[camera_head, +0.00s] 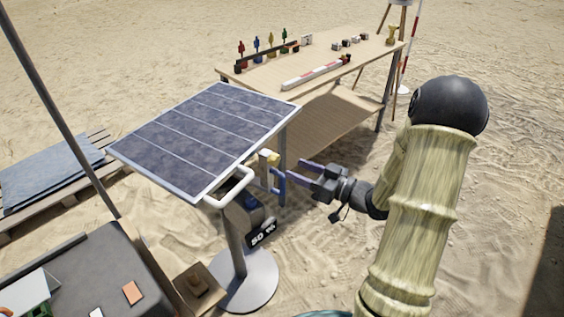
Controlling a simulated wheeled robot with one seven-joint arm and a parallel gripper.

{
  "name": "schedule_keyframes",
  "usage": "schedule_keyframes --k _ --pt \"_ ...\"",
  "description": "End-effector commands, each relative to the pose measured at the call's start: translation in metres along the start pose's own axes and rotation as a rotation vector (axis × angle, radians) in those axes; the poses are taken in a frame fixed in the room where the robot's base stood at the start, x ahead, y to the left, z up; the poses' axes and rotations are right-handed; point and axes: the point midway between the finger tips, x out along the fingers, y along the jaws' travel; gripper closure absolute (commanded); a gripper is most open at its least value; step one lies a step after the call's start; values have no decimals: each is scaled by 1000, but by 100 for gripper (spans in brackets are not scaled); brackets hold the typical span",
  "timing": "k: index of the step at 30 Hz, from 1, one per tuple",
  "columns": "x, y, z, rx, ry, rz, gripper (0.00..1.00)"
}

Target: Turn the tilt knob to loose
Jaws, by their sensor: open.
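A tilting solar panel (205,130) stands on a grey post with a round base (245,285). A small yellow part (272,158) on a pale plate, probably the tilt knob, sits under the panel's right side. The knob's setting marks are too small to read.
A white handle (232,187) juts from the panel's near edge, with a black "50 %" display (262,233) below. A wooden table (255,80) with small figures and a striped bar stands behind. A pallet (50,180) and grey-topped table (85,280) are left. Sand lies open at right.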

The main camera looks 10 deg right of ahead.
Motion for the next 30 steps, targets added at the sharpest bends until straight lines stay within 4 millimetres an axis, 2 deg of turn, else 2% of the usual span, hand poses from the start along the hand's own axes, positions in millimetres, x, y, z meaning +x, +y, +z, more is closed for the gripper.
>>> schedule_keyframes --k 3,9,14,21,23,28,30 --pt "22 -1 0 -1 0 -4 48" --pt "52 -1 0 -1 0 -3 48" --pt "61 0 0 0 0 -1 48" --pt "61 0 0 0 0 0 48" --pt "61 0 0 0 0 0 58" --pt "61 0 0 0 0 0 91" --pt "61 0 0 0 0 0 93"
